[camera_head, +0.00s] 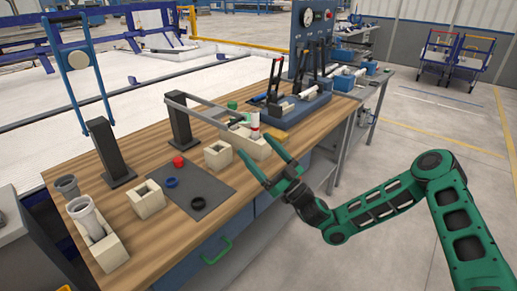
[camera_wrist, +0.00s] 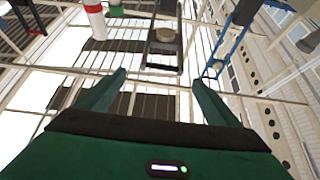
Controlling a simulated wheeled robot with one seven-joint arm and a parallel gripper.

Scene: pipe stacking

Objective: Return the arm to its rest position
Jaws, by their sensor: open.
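My gripper (camera_head: 256,146) is open and empty, at the right front edge of the wooden workbench. Its two green fingers stand apart in the wrist view (camera_wrist: 158,80), with nothing between them. In the head view, a white pipe piece with a red band (camera_head: 255,122) stands upright in a beige block (camera_head: 262,149), just beyond my fingertips. The red and white piece also shows at the top left of the wrist view (camera_wrist: 95,22), apart from the fingers. My green arm reaches in from the right.
On the workbench (camera_head: 150,165), a dark mat (camera_head: 212,188) holds blue (camera_head: 171,182) and black (camera_head: 197,203) rings. A red piece (camera_head: 178,161) lies near it. Dark posts (camera_head: 108,150) rise behind. Open floor (camera_head: 400,150) lies right.

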